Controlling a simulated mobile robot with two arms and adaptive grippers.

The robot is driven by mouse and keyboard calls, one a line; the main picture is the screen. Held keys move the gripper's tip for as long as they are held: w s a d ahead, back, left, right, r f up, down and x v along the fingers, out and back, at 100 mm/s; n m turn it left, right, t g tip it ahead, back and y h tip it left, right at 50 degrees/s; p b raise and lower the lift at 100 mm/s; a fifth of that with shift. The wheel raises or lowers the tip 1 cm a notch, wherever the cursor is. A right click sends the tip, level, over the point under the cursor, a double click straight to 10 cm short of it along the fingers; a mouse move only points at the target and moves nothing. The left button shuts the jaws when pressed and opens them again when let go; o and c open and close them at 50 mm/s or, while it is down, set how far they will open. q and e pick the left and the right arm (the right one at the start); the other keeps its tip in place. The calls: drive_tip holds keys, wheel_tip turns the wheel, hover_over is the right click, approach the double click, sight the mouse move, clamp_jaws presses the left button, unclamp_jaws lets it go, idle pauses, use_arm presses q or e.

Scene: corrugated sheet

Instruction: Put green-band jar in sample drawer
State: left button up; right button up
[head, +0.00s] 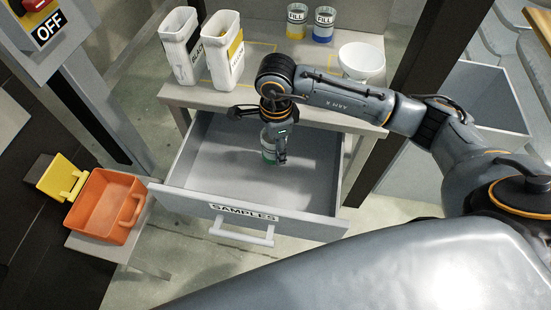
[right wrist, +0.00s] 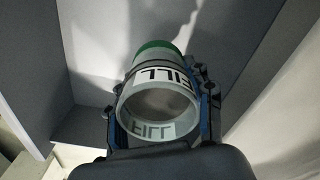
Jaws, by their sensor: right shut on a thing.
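The sample drawer (head: 300,219), labelled SAMPLES, is pulled open below the table, and its inside looks bare apart from the jar. My right gripper (head: 272,146) points down inside the drawer's opening, shut on the green-band jar (head: 267,153). In the right wrist view the jar (right wrist: 150,133) sits between the two fingers, its open rim towards the camera. Its white FILL label and green band (right wrist: 157,50) show, the band at the far end. I cannot tell whether the jar touches the drawer floor. My left gripper is not in view.
An orange bin (head: 103,205) is left of the drawer.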

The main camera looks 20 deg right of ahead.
drive_tip(key=shift+f, duration=1.4)
wheel_tip(320, 180, down, 2)
drive_tip(key=shift+f, duration=0.5)
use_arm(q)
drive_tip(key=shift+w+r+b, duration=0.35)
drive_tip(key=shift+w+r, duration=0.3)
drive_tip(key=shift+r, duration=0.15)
use_arm(e)
drive_tip(key=shift+f, duration=0.15)
drive_tip(key=o, duration=1.2)
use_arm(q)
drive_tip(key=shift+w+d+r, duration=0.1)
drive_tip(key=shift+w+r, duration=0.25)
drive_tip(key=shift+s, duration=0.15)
